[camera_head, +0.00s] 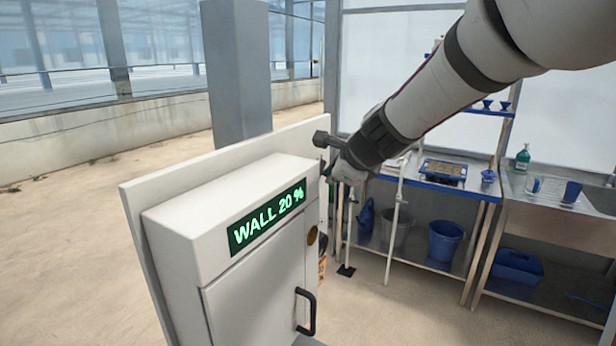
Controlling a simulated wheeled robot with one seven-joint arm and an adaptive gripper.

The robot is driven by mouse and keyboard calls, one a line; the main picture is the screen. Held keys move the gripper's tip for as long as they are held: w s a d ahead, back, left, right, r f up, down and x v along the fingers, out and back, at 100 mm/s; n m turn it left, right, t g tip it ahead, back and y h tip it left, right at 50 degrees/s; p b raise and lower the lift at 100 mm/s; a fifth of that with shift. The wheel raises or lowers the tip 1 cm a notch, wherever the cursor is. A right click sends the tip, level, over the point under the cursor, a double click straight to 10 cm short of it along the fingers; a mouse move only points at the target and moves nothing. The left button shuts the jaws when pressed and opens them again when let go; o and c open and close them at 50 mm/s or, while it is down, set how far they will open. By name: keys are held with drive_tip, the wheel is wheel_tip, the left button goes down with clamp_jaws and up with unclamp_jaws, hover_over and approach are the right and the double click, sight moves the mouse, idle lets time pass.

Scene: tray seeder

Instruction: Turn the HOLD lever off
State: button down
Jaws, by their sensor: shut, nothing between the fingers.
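I cannot make out a lever marked HOLD. The cabinet's right side is turned away from me, and a small brass-coloured round part (312,235) shows at that edge. My arm reaches in from the upper right, and my gripper (335,171) is at the cabinet's upper right corner. It is shut and empty. Its fingertips are small and partly hidden, so I cannot tell whether they touch anything.
A black door handle (306,311) sticks out of the cabinet front. A pale backboard (150,215) stands behind it. To the right are a blue-edged bench (465,185) with buckets below and a steel sink unit (545,205). Open floor lies at the left.

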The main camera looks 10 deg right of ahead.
drive_tip(key=shift+s+a+r, duration=0.15)
drive_tip(key=shift+r, duration=0.05)
idle(0.4)
idle(0.3)
drive_tip(key=shift+r+p, duration=0.7)
drive_tip(key=shift+p, duration=0.25)
drive_tip(key=shift+r, duration=0.1)
drive_tip(key=a+v, duration=0.1)
drive_tip(key=v, duration=1.1)
drive_tip(key=shift+d, duration=0.5)
